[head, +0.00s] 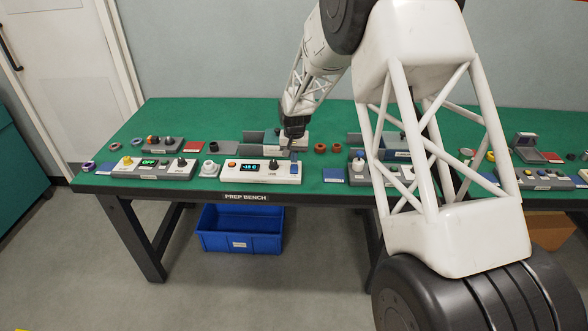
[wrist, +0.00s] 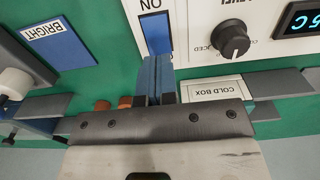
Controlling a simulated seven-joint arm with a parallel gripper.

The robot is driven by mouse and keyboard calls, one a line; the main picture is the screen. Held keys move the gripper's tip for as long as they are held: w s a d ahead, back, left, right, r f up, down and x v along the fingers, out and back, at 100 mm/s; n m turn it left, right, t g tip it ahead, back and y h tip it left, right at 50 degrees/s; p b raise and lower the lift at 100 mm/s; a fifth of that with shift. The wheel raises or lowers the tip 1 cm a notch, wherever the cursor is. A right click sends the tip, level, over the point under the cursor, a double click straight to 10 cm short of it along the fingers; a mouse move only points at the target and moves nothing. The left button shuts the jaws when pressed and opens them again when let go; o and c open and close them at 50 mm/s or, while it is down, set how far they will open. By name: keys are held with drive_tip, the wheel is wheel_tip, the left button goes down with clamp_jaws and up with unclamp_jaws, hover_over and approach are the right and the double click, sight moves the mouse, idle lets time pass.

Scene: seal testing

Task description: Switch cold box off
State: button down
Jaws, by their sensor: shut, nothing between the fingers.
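The cold box control panel (head: 225,176) is a white strip at the bench's front edge. It has an orange button, a lit display (head: 250,169), a black knob (head: 273,165) and a blue switch at its right end. In the wrist view the blue switch (wrist: 155,33) sits in the white panel beside lettering that appears to read ON. A COLD BOX label (wrist: 210,88) is nearby. My gripper (wrist: 154,76) is shut and empty, its blue fingertips right at the near end of the switch. I cannot tell whether they touch it. It also shows in the head view (head: 293,155), over the panel's right end.
A grey panel with a green display (head: 149,162) stands to the left, and another panel (head: 358,170) to the right. Brown rings (head: 320,148) lie behind. A BRIGHT label (wrist: 60,42) lies beside the switch. A blue bin (head: 240,232) is under the bench.

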sight(294, 166)
drive_tip(key=shift+f, duration=1.25)
idle(1.2)
drive_tip(key=shift+r, duration=0.1)
drive_tip(key=shift+r, duration=3.45)
